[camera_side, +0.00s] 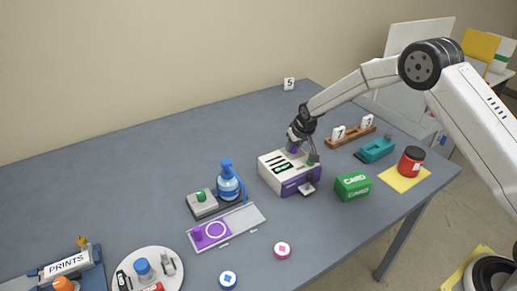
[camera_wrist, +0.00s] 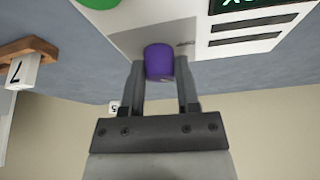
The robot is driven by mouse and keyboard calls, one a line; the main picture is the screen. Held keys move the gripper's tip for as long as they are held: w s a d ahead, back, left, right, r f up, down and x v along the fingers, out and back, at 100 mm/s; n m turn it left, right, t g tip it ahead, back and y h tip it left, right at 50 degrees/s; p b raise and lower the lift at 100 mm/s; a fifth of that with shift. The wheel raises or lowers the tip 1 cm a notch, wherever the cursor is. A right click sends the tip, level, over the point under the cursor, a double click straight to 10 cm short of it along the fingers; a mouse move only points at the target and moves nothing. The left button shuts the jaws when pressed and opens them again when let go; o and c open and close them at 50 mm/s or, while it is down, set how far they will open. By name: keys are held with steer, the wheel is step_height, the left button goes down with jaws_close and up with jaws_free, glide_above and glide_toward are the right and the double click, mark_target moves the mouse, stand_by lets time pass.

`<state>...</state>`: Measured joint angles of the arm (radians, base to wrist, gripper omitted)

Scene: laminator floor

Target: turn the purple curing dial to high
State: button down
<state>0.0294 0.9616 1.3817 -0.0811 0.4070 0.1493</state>
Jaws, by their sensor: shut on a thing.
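The purple curing dial (camera_wrist: 159,62) is a short purple knob on top of the white and purple laminator (camera_side: 284,174). In the side view, a bit of purple (camera_side: 293,149) shows under my gripper (camera_side: 298,144) at the back of the laminator. In the wrist view, my gripper (camera_wrist: 159,78) has one finger on each side of the dial and is shut on it. I cannot read a mark on the dial that tells its setting. Part of a dark display with green characters (camera_wrist: 240,4) shows at the top edge of the wrist view.
A green knob (camera_side: 313,159) is on the laminator near my gripper. A wooden rack with number tags (camera_side: 350,138), a teal stapler-like tool (camera_side: 376,151) and a green card box (camera_side: 353,186) stand to the right. A blue bottle (camera_side: 228,183) stands left. The back left table is clear.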

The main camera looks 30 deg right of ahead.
steer(key=shift+a+m+g+h, duration=0.1)
steer(key=shift+m+g+h, duration=0.4)
steer(key=shift+m, duration=1.25)
steer(key=shift+a+m+g+h, duration=0.1)
steer(key=shift+m+h, duration=0.7)
steer(key=shift+m, duration=0.95)
steer(key=m+g, duration=0.1)
steer(key=m, duration=0.2)
steer(key=m+g+h, duration=0.1)
steer(key=m, duration=0.2)
steer(key=shift+w+m, duration=0.15)
steer(key=shift+m, duration=0.25)
steer(key=shift+c, duration=1.7)
jaws_free()
steer(key=w+v, duration=0.1)
steer(key=v, duration=0.6)
steer(key=shift+s+a+r, duration=0.25)
steer(key=shift+s+r, duration=0.1)
steer(key=shift+s, duration=0.1)
